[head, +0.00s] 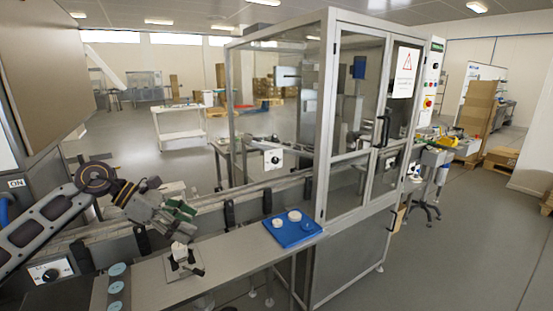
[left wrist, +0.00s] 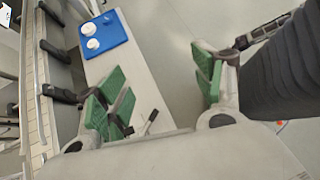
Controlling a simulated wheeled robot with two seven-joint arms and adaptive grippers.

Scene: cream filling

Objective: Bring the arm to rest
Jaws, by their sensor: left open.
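My left arm comes in from the left in the head view. Its gripper (head: 178,212) hangs above the steel work table, near the conveyor rail. In the left wrist view the same gripper (left wrist: 163,92) shows its green-padded fingers spread apart, with nothing between them. Below it in the head view a small fixture (head: 184,263) with dark clamp handles stands on the table, with a white piece at it. The gripper is apart from this fixture. My right gripper is not in view.
A blue tray (head: 306,231) with white round containers (head: 278,223) lies at the table's right end. Pale blue discs (head: 116,287) lie at its left end. A glass-walled machine cabinet (head: 350,130) stands behind the tray. The conveyor (head: 255,202) runs along the table's back.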

